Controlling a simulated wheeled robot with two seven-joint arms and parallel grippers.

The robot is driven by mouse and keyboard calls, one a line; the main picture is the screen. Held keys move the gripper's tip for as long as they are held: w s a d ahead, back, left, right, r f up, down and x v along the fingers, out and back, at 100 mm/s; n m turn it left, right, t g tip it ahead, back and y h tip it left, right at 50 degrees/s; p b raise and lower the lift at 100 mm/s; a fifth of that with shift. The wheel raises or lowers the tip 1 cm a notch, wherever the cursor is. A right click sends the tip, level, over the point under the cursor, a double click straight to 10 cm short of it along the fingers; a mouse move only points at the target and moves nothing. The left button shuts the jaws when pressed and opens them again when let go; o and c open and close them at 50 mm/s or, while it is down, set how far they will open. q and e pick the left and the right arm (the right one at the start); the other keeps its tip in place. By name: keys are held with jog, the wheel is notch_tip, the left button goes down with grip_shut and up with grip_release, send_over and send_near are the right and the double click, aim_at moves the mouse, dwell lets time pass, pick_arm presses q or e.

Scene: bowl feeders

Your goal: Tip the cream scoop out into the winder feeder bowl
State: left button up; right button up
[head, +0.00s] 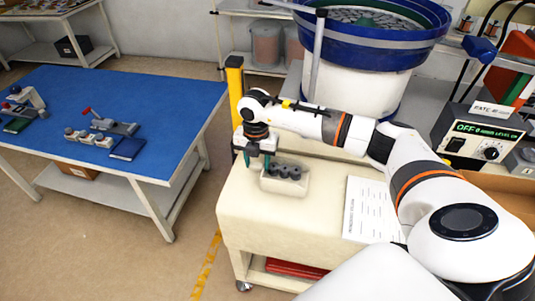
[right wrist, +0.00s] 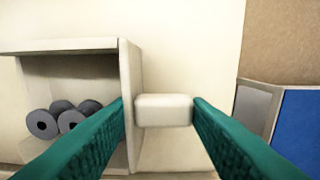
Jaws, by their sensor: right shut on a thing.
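The cream scoop (head: 285,188) is an open box with several dark grey ring-shaped parts (head: 284,171) in it. It is upright, on or just above the cream cart top; I cannot tell which. My right gripper (head: 257,162) is at its left side, pointing down, with green fingers shut on the scoop's short handle (right wrist: 163,109). In the right wrist view the scoop's wall (right wrist: 131,65) is left of the fingers. A blue feeder bowl (head: 372,41) with grey parts inside stands at the back, on a white drum. I cannot read a winder label on it. My left gripper is not in view.
The cream cart (head: 250,210) carries a printed sheet (head: 365,210) at right. A yellow post (head: 235,85) stands at its back left corner. A control box (head: 480,135) reading OFF is at right. A blue-topped table (head: 150,95) stands left, across a floor gap.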

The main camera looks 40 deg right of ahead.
notch_tip(320, 180, up, 20)
jog(key=p, duration=0.3)
jog(key=shift+p, duration=0.3)
jog(key=shift+f, duration=0.15)
dwell(0.3)
